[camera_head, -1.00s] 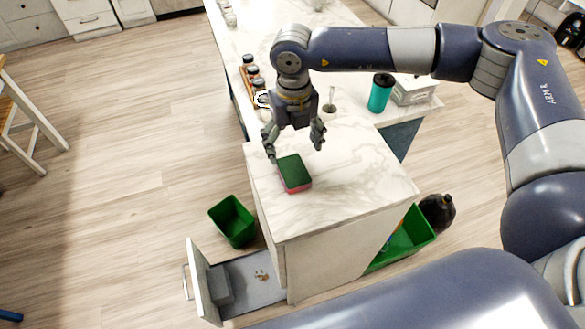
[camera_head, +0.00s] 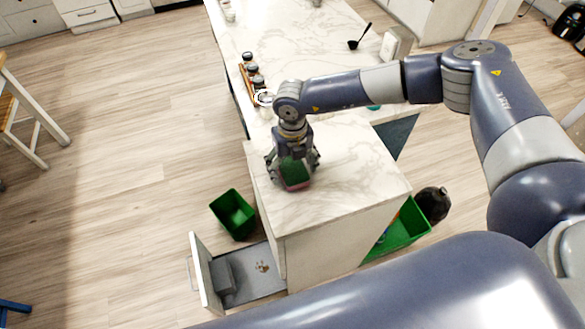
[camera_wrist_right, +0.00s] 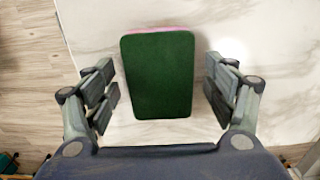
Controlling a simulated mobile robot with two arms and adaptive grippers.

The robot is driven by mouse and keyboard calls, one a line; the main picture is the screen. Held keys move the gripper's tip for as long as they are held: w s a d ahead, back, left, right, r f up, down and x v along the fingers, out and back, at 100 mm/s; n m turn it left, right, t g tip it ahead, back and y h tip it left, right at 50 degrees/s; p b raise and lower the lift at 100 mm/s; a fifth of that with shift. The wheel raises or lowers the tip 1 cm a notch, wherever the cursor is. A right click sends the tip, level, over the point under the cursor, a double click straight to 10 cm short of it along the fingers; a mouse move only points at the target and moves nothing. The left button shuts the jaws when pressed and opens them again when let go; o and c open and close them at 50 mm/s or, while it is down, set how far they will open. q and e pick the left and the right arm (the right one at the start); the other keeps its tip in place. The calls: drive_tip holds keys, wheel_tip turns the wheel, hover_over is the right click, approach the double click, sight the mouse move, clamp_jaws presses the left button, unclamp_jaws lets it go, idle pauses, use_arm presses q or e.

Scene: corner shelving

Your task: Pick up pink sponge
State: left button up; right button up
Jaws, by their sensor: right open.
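The sponge (camera_head: 295,174) lies on the marble counter near its left edge, with a dark green top and a pink side. My right gripper (camera_head: 294,168) is lowered over it. In the right wrist view the sponge (camera_wrist_right: 158,75) sits between the two open fingers of my right gripper (camera_wrist_right: 160,88), with a gap on each side. The sponge's underside is hidden. My left gripper is not in view.
The white marble counter (camera_head: 345,190) is clear to the right of the sponge. A spice rack (camera_head: 249,75) and a black ladle (camera_head: 359,37) are farther back. Below are a green bin (camera_head: 233,214), an open drawer (camera_head: 250,275) and a green crate (camera_head: 403,232).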

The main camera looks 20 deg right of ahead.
sight(292, 168)
drive_tip(key=c, duration=0.8)
drive_tip(key=shift+r, duration=0.15)
drive_tip(key=shift+r+b, duration=0.5)
drive_tip(key=shift+b, duration=0.05)
wheel_tip(292, 168, up, 2)
drive_tip(key=shift+r+b, duration=0.1)
drive_tip(key=shift+b, duration=0.65)
drive_tip(key=w+a+b, duration=0.2)
drive_tip(key=w+a, duration=0.1)
drive_tip(key=w+a+b, duration=0.2)
drive_tip(key=w+a, duration=0.1)
drive_tip(key=w+a+r+b, duration=0.1)
drive_tip(key=w+a+b, duration=0.1)
drive_tip(key=w+a, duration=0.1)
drive_tip(key=shift+w+a, duration=0.2)
drive_tip(key=shift+a, duration=0.25)
drive_tip(key=shift+w+a+r+b, duration=0.3)
drive_tip(key=shift+w+a+b, duration=0.25)
drive_tip(key=shift+w+a, duration=0.3)
